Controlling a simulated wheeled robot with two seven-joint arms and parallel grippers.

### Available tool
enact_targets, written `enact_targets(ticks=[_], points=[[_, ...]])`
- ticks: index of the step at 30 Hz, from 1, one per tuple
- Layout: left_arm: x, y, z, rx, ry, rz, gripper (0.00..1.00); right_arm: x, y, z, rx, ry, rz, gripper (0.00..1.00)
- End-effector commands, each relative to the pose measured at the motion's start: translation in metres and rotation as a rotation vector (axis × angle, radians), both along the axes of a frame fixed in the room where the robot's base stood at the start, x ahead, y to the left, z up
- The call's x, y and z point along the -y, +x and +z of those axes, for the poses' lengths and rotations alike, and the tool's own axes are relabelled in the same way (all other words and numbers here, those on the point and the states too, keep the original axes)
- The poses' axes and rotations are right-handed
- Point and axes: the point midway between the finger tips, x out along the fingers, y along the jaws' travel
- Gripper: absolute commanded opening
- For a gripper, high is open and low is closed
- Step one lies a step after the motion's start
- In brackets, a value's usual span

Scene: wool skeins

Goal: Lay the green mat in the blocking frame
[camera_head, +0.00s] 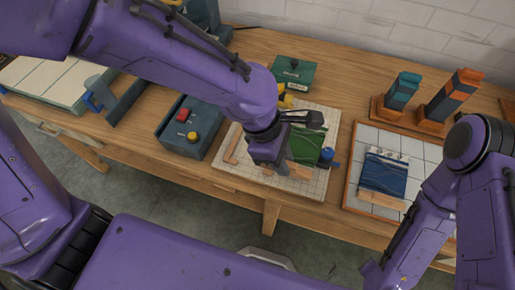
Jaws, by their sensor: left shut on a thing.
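The green mat (309,146) is over the pale gridded board in the middle of the table. My left gripper (285,143) is shut on the mat near its left side and hides part of it. Wooden bars of what looks like the blocking frame (232,146) show on the board, left of and below the mat. Whether the mat touches the board or hangs just above it, I cannot tell. My right arm is at the right edge, and its gripper does not show.
A dark blue box (175,140) with red and yellow knobs stands left of the board. A green box (294,74) is behind it. A blue mat (384,174) lies on a white tiled board at right. Wooden stands with orange and teal blocks (450,96) are behind that.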

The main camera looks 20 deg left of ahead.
Motion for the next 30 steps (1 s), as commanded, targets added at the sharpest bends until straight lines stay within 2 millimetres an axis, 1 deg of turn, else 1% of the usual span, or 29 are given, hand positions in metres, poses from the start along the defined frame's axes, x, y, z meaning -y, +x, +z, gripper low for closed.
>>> enact_targets(ticks=[1, 5, 6, 7, 9, 11, 14, 17, 18, 21, 23, 30], points=[[-0.011, 0.009, -0.008, -0.005, -0.003, 0.004, 0.00, 0.000, 0.000, -0.003, 0.000, 0.000, 0.000, 0.43], [-0.043, 0.031, -0.024, -0.006, -0.003, 0.003, 0.00, 0.000, 0.000, -0.003, 0.001, 0.000, 0.000, 0.43], [-0.049, 0.035, -0.037, -0.008, -0.003, 0.001, 0.00, 0.000, 0.000, -0.007, 0.001, 0.000, 0.000, 0.43], [-0.054, 0.038, -0.044, -0.008, -0.002, 0.000, 0.00, 0.000, 0.001, -0.008, 0.001, 0.000, 0.000, 0.43], [-0.063, 0.045, -0.057, -0.005, -0.002, 0.000, 0.00, 0.000, 0.001, -0.010, 0.001, 0.000, 0.000, 0.43], [-0.069, 0.049, -0.064, -0.003, -0.001, -0.002, 0.00, 0.000, 0.000, -0.011, 0.001, 0.000, 0.000, 0.43], [-0.075, 0.054, -0.072, -0.002, -0.002, -0.003, 0.00, 0.000, 0.000, -0.011, 0.001, 0.000, 0.000, 0.43], [-0.083, 0.059, -0.087, -0.004, -0.001, -0.003, 0.00, 0.000, 0.000, -0.013, 0.001, -0.001, 0.000, 0.43], [-0.082, 0.058, -0.095, -0.006, -0.001, -0.005, 0.00, 0.000, 0.000, -0.014, 0.000, 0.000, 0.000, 0.43], [-0.082, 0.058, -0.109, -0.004, -0.001, -0.005, 0.00, 0.000, 0.000, -0.014, 0.000, 0.000, 0.000, 0.43], [-0.081, 0.058, -0.112, -0.001, 0.000, -0.005, 0.00, 0.000, 0.000, -0.014, 0.000, 0.000, 0.000, 0.43], [-0.081, 0.058, -0.112, 0.000, 0.000, -0.004, 0.00, 0.000, 0.000, -0.014, 0.001, -0.001, 0.000, 0.43]])
